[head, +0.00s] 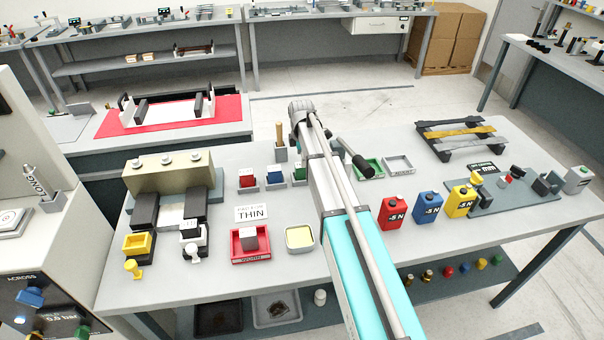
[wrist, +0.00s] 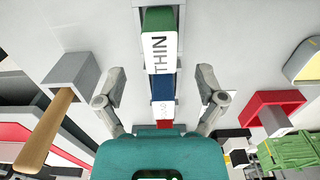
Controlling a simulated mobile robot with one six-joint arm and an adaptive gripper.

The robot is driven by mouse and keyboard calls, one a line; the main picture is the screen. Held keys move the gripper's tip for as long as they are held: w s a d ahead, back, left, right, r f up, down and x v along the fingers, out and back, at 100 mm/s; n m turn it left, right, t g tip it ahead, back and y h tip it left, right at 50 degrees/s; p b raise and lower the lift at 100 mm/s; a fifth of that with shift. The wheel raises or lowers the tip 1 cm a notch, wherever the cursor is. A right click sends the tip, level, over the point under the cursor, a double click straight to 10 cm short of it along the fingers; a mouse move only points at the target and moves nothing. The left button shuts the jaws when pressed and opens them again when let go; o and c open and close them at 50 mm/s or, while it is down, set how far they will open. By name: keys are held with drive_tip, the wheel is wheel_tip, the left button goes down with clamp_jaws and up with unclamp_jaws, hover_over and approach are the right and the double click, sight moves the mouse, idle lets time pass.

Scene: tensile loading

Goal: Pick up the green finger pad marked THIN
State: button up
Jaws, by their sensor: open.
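The green finger pad marked THIN (wrist: 160,50) stands at the top centre of the wrist view, its white label facing sideways. My gripper (wrist: 161,76) is open, with one fingertip to each side of the pad's column in the picture. I see no contact with the pad. A blue pad (wrist: 163,88) and a red pad (wrist: 164,123) line up below it in that view. In the head view the green pad (head: 299,170) is at the right end of the row, beside the blue pad (head: 274,173) and red pad (head: 247,178). My gripper cannot be made out there.
A wooden handle (wrist: 45,132) rises from a grey holder at left in the wrist view. A red WORN tray (head: 250,258) holding a block, a THIN sign (head: 252,213) and a yellow-filled dish (head: 299,238) lie in front of the row. Coloured weights (head: 428,207) stand right of my arm.

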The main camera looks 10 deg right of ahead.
sight(302, 172)
drive_tip(key=shift+d+f+b, duration=0.1)
drive_tip(key=shift+f+b, duration=2.5)
drive_tip(key=shift+f, duration=0.05)
clamp_jaws()
